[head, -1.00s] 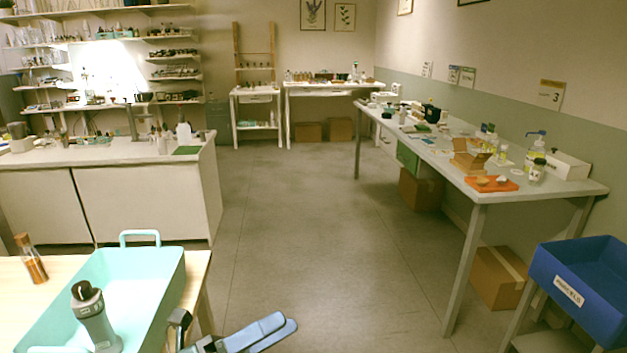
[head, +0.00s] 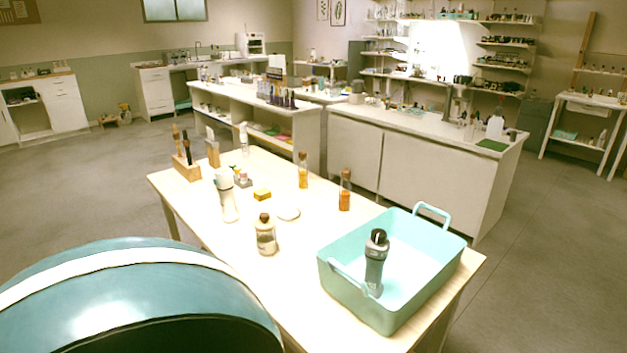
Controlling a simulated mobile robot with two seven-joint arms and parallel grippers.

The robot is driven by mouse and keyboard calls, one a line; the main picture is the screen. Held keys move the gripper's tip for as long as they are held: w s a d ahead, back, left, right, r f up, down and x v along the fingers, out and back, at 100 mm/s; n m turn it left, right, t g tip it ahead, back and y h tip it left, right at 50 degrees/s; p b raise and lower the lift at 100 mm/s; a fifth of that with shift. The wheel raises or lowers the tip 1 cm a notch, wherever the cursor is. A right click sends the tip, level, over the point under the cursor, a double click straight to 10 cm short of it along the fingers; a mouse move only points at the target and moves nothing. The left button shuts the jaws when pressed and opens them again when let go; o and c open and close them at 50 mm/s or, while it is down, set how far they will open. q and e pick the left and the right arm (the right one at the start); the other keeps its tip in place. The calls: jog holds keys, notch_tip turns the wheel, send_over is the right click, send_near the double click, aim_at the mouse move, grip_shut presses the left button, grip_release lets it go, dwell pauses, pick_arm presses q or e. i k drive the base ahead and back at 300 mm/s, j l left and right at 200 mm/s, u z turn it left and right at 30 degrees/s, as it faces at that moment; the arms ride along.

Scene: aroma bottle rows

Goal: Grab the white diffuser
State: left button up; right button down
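A tall white bottle-shaped thing (head: 227,195), which may be the white diffuser, stands upright on the light wooden table (head: 300,260), left of its middle. A grey bottle with a dark top (head: 375,262) stands inside the turquoise basket (head: 345,293) at the table's right end. Neither of my grippers is in view. A large teal rounded part of mine with a white band fills the lower left and hides part of the floor and the table's near edge.
A corked glass bottle (head: 265,234), a white dish (head: 288,213), a yellow block (head: 262,194), amber bottles (head: 344,190) and a wooden holder with dark bottles (head: 186,162) share the table. A white counter (head: 440,165) stands behind. Floor at the right is open.

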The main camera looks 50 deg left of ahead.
aim_at(225, 187)
jog(key=u, duration=2.3)
jog(key=i+j, duration=2.5)
jog(key=i+j+z, duration=0.1)
jog(key=z, duration=0.35)
jog(key=i+j+z, duration=0.15)
jog(key=z, duration=0.3)
jog(key=j+z, duration=0.15)
jog(key=z, duration=0.25)
jog(key=i, duration=0.05)
